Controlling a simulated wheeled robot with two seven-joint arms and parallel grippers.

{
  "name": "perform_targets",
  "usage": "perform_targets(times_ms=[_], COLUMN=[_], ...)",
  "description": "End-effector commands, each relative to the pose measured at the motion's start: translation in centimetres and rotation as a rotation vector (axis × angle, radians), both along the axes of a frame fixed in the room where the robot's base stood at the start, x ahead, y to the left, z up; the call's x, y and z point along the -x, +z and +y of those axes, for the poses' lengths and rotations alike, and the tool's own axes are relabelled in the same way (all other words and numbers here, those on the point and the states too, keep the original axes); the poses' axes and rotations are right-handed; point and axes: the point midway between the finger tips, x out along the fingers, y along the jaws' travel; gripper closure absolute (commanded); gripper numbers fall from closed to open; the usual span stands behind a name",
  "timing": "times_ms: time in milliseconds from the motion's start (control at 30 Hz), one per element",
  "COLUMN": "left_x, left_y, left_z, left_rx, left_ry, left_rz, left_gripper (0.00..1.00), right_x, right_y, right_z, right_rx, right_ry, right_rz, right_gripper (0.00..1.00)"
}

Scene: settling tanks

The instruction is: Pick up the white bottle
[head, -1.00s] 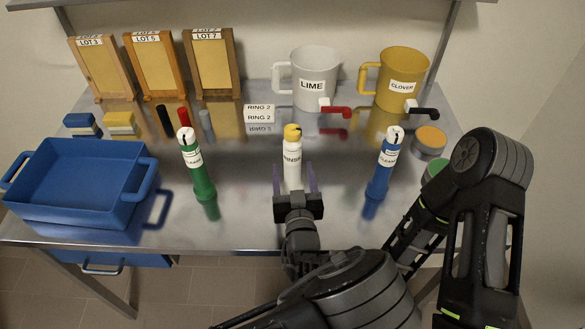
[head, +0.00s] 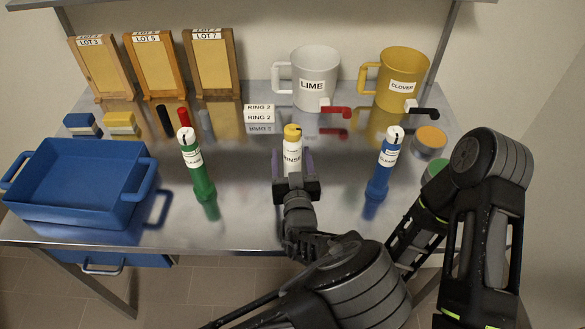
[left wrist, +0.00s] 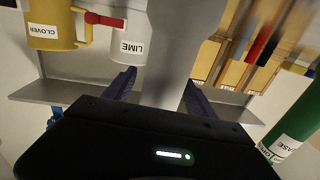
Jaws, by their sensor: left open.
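The white bottle (head: 292,145), with a yellow cap and a RINSE label, stands upright at the middle of the steel bench. My left gripper (head: 293,162) is open, with one purple finger on each side of the bottle. Its palm hides the bottle's lower part in the head view. In the left wrist view the bottle (left wrist: 174,45) shows as a blurred pale column between the open fingers (left wrist: 158,90). I cannot tell whether either finger touches it. My right gripper is not in view.
A green bottle (head: 197,170) stands to the left and a blue bottle (head: 382,170) to the right, with clear bench between. A blue tub (head: 115,212) is at the left. LIME (head: 318,65) and CLOVER (head: 398,65) jugs and wooden frames (head: 237,65) stand behind.

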Motion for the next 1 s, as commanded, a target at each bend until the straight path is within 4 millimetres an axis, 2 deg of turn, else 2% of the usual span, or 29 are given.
perform_targets(times_ms=[67, 833, 1000], left_x=[0.01, 0.01, 0.01], left_y=[0.00, 0.00, 0.00], left_z=[0.00, 0.00, 0.00], left_rx=[0.000, 0.000, 0.000], left_ry=[0.000, 0.000, 0.000], left_rz=[0.000, 0.000, 0.000], left_gripper=[0.37, 1.00, 1.00], right_x=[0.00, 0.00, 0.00], right_y=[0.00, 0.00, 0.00], right_z=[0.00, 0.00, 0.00], right_rx=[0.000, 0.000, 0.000], right_ry=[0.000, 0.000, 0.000], right_rz=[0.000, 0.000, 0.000], right_gripper=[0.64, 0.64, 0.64])
